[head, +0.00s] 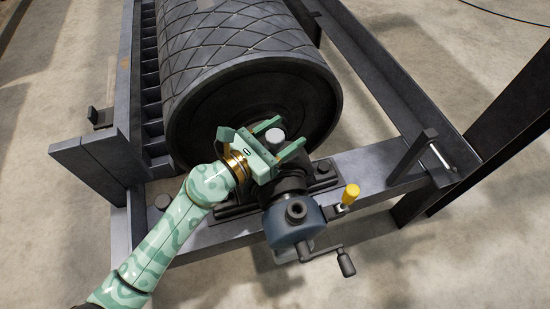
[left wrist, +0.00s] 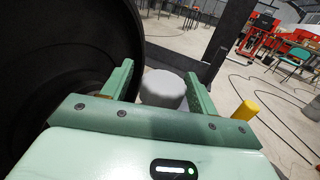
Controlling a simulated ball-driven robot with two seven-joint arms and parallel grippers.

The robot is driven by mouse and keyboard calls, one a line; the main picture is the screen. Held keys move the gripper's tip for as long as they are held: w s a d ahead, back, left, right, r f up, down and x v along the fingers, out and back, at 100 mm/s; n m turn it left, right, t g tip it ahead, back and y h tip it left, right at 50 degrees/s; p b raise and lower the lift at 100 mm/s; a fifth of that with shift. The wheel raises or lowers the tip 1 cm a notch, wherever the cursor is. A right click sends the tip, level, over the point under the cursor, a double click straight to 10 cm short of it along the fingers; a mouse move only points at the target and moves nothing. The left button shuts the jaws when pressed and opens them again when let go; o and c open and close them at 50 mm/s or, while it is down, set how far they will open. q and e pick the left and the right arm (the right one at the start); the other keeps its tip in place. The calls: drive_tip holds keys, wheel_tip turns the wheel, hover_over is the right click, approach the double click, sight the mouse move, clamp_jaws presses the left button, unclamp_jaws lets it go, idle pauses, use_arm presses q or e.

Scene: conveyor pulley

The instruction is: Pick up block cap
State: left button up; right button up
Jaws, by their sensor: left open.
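The block cap (head: 274,135) is a small light grey round cap at the bearing block, just in front of the pulley's end face. In the left wrist view the cap (left wrist: 163,89) shows as a pale grey cylinder between the fingers. My left gripper (head: 279,135) is open, with one green finger on each side of the cap; I cannot tell whether either finger touches it. The cap's lower part is hidden behind the gripper body in the left wrist view. My right gripper is in neither view.
The large dark pulley (head: 240,60) lies right behind the gripper. A blue-grey housing (head: 291,222) with a crank handle (head: 345,264) stands in front. A yellow-capped pin (head: 350,193) stands to the right. Frame rails (head: 385,80) run on both sides.

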use_arm(q)
clamp_jaws()
idle(1.3)
drive_tip(key=shift+r, duration=0.25)
